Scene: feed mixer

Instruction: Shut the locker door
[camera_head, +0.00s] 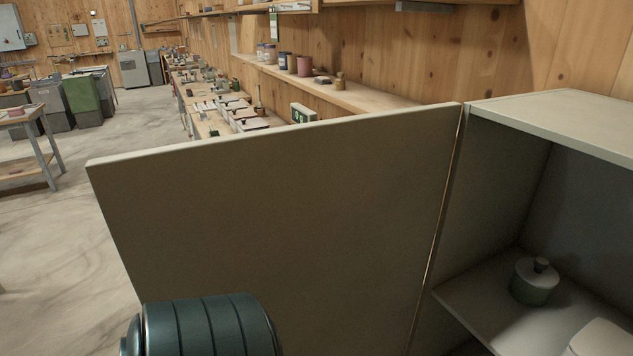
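The locker (575,118) stands at the right, with its front open and part of its inside visible. Its door (275,225) is a flat grey-brown panel, swung wide open to the left. The door joins the locker along the hinge edge at the locker's left side. The lower part of the door runs out of the picture. Neither of my grippers can be made out in the head view.
A lidded green pot (534,282) and a pale object (598,340) sit on the locker's shelf (475,297). A wall shelf (365,98) with jars and a cluttered bench lie behind the door. Bare floor (60,245) is at the left.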

